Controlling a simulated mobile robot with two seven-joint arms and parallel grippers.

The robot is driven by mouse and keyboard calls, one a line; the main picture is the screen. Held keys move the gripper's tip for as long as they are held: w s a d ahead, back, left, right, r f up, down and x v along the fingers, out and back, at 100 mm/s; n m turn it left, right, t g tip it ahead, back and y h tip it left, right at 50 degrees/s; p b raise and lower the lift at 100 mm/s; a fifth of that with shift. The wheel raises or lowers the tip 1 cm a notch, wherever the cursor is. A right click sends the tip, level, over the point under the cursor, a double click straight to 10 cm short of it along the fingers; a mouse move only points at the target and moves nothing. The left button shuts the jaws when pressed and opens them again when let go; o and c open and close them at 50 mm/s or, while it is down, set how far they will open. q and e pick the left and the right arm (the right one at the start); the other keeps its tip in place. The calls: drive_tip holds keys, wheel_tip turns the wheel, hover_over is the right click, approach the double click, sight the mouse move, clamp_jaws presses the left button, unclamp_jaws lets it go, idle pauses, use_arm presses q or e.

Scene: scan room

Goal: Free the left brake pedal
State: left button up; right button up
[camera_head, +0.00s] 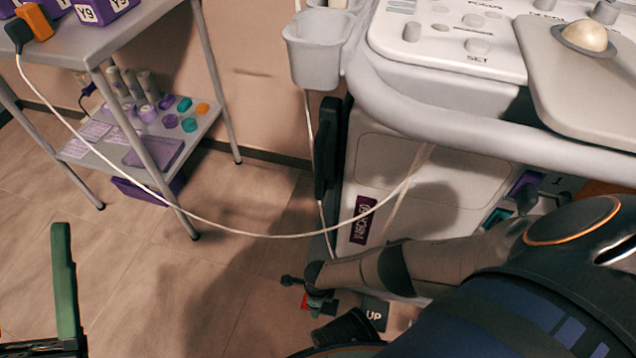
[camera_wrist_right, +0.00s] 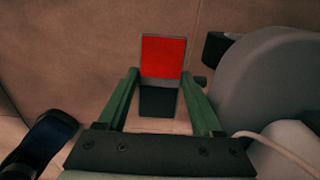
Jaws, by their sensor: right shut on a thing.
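A red pedal (camera_wrist_right: 163,57) with a dark lower part is between the fingertips of my right gripper (camera_wrist_right: 160,82) in the right wrist view. The right gripper is shut on it. In the head view my right gripper (camera_head: 318,302) is low at the scanner cart's left foot, and only a sliver of the red pedal (camera_head: 304,300) shows; the arm hides much of that area. My left gripper (camera_head: 64,285) is at the lower left, over the floor, with one green finger visible at the right end of its base. It looks open, with the other finger out of frame.
The scanner cart (camera_head: 430,170) stands at the right, with a pedal marked UP (camera_head: 374,313) at its foot. A grey wheel (camera_wrist_right: 265,85) is right of my right gripper. A white cable (camera_head: 250,234) hangs from the side table (camera_head: 120,30) to the cart.

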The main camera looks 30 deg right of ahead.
drive_tip(key=shift+c, duration=0.5)
drive_tip(key=shift+s+d+r+t+y+p, duration=0.1)
drive_tip(key=shift+s+d+t+y+p, duration=0.15)
drive_tip(key=shift+t+y+p, duration=0.35)
drive_tip(key=shift+s+t+y, duration=0.1)
drive_tip(key=shift+t+y, duration=0.3)
drive_tip(key=shift+t, duration=0.1)
drive_tip(key=shift+t+y, duration=0.4)
drive_tip(key=shift+t, duration=0.1)
drive_tip(key=o, duration=1.4)
drive_tip(key=shift+c, duration=0.2)
